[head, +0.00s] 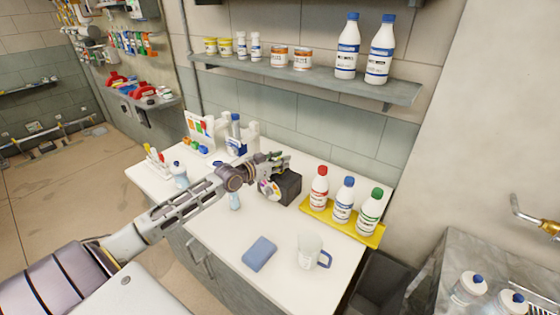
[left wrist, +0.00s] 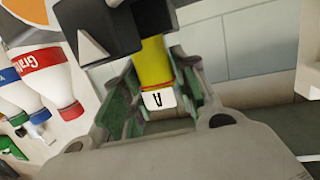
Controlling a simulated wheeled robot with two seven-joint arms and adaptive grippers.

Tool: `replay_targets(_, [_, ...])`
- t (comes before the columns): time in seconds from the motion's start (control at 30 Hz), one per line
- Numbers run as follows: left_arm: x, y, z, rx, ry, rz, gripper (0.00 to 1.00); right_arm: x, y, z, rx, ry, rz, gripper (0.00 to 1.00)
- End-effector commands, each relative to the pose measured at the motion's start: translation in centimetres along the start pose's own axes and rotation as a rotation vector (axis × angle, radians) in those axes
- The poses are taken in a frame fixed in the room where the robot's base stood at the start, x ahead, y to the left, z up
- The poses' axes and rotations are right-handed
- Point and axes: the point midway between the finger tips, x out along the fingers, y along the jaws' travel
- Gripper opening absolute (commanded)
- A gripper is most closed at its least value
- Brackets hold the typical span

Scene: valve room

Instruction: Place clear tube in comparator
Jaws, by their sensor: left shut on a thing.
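The comparator (head: 290,187) is a black box with a coloured disc on its front, standing on the white counter; dark blocks of it show at the top of the left wrist view (left wrist: 105,30). My left gripper (head: 275,161) is just above the comparator. The tube's far end is hidden behind the dark block. I cannot tell whether it is inside. My right gripper is not in view.
Several capped bottles stand on a yellow tray (head: 342,222) right of the comparator. A blue sponge (head: 259,253) and a beaker (head: 308,251) are at the counter's front. A tube rack (head: 157,160) stands at the left. A shelf (head: 310,80) hangs above.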

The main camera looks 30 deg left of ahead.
Motion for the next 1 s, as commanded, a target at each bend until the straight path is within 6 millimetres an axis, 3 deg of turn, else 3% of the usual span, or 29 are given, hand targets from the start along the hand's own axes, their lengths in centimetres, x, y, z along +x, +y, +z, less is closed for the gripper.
replay_targets(0.03, [0.0,0.0,0.1,0.0,0.0,0.0,0.3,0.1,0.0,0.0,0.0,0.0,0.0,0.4])
replay_targets(0.2, [0.0,0.0,0.1,0.0,-0.001,0.0,0.51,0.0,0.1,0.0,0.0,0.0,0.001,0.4])
replay_targets(0.67, [-0.1,0.0,-0.3,0.0,0.0,0.0,0.51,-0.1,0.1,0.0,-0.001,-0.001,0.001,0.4])
replay_targets(1.0, [-1.4,-0.1,-0.1,0.0,-0.001,-0.001,0.51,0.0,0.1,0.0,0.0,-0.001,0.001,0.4])
